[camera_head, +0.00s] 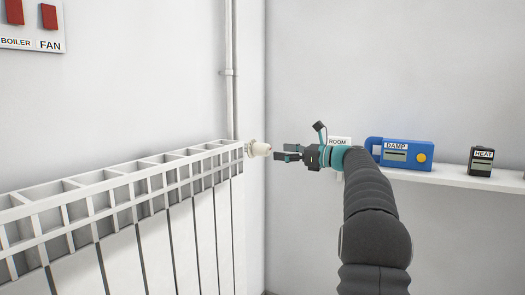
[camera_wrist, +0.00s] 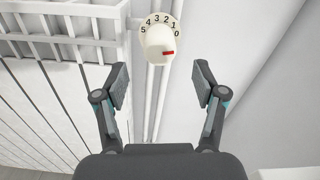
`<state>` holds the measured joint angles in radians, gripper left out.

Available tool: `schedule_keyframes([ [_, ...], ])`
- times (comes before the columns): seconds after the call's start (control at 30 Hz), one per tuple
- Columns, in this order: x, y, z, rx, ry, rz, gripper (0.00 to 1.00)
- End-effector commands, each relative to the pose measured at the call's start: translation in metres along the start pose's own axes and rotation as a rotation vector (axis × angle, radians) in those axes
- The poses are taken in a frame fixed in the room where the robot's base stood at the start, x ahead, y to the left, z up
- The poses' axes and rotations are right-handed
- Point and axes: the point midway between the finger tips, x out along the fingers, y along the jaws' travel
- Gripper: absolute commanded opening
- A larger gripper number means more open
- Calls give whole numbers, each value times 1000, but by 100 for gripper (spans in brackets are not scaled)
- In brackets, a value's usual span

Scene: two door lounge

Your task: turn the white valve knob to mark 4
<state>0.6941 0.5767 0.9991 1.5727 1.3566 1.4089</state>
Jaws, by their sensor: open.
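The cream-white valve knob (camera_head: 260,149) sticks out from the radiator's right end in the head view. In the wrist view the knob (camera_wrist: 157,40) is ahead of the fingers, with a dial of numbers 5 to 0 arched above it. The red mark (camera_wrist: 168,53) on its face lies toward the right, on the side of 0, which is the nearest number. My gripper (camera_head: 287,152) is open and empty, just right of the knob in the head view and apart from it. In the wrist view my gripper (camera_wrist: 160,80) has one finger on each side, below the knob.
The white radiator (camera_head: 150,215) fills the left, with a vertical pipe (camera_head: 232,95) behind the knob. On the right, a shelf (camera_head: 455,178) holds a blue DAMP device (camera_head: 405,154), a black HEAT box (camera_head: 481,161) and a ROOM label (camera_head: 338,141). BOILER and FAN switches (camera_head: 32,25) are upper left.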

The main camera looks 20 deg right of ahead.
Motion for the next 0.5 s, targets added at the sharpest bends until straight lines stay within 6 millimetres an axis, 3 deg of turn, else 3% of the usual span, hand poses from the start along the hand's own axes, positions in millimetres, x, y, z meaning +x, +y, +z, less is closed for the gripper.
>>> schedule_keyframes([
  [0.3,58,1,0,-1,0,3,70],
  [0.5,77,1,0,0,0,1,70],
])
